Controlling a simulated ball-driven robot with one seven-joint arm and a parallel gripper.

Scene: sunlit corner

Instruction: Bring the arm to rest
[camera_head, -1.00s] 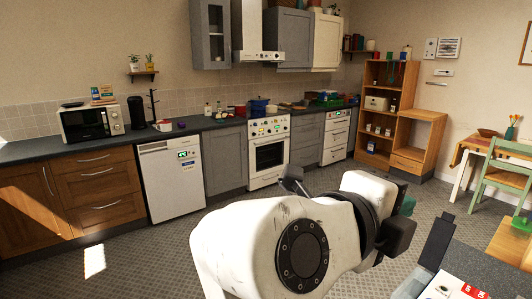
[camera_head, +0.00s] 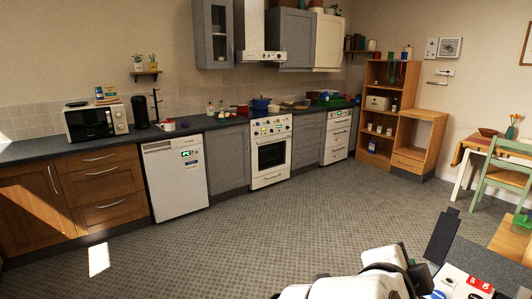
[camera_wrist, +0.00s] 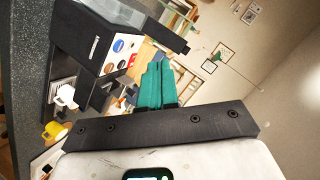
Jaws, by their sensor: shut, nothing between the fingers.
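My gripper (camera_wrist: 155,85) shows in the wrist view as teal fingers pressed together, with nothing between them. The wrist view is turned on its side. In the head view my white arm (camera_head: 365,285) is low at the bottom edge, right of the middle. I cannot make out the fingers there. The fingers point past a dark machine with a white panel of coloured round marks (camera_wrist: 122,52); I cannot tell how far apart they are.
A dark worktop (camera_head: 485,262) is close to my arm at the lower right. A white mug (camera_wrist: 66,97) and a yellow mug (camera_wrist: 54,131) stand near the machine. The tiled floor (camera_head: 250,240) is clear up to the kitchen units. A green chair (camera_head: 503,172) stands at the right.

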